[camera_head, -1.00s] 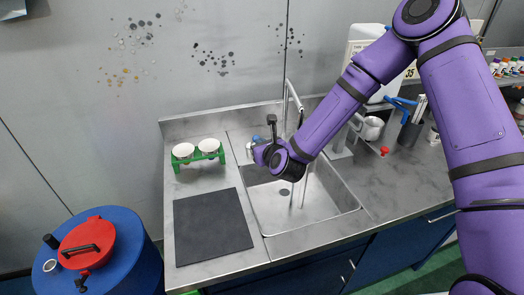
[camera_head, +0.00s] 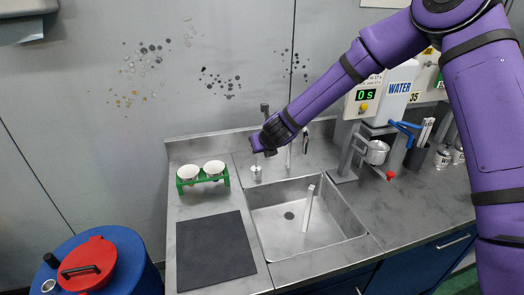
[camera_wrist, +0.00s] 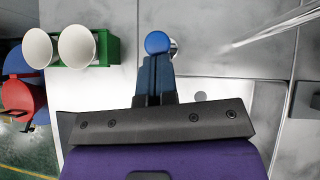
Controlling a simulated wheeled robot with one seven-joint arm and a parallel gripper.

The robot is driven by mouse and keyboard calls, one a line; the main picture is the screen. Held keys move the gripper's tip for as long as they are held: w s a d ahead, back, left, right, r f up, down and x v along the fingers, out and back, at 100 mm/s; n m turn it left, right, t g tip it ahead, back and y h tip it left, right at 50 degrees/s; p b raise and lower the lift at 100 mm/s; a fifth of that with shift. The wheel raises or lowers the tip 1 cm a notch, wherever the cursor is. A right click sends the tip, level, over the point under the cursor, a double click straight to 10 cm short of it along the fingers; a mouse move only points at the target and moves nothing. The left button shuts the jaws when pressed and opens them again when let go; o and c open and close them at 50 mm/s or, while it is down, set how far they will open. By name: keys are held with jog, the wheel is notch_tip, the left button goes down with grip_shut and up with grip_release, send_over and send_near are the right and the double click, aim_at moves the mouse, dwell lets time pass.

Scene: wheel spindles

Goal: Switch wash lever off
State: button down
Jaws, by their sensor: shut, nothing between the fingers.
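The wash lever appears to be the blue round knob (camera_wrist: 158,42) on a silver stem, seen from above in the wrist view. My gripper (camera_wrist: 155,64) is shut and empty, its dark blue fingers pointing at the knob and overlapping its lower edge in the picture. I cannot tell whether they touch. In the head view my gripper (camera_head: 256,148) hangs over the counter behind the sink, above a small silver fitting (camera_head: 256,172). The knob is hidden there. A pale upright strip (camera_head: 308,208) shows in the sink (camera_head: 270,215); I cannot tell whether it is water.
A green rack (camera_head: 181,186) with two white cups (camera_head: 214,168) stands left of the sink, near my gripper. A dark mat (camera_head: 214,250) lies in front. The tap (camera_head: 289,155) is close on the right. A WATER dispenser (camera_head: 398,90) stands farther right.

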jog(key=shift+w+a+r, duration=0.15)
jog(key=shift+w, duration=0.25)
jog(key=shift+w+a+r, duration=0.1)
jog(key=shift+w, duration=0.3)
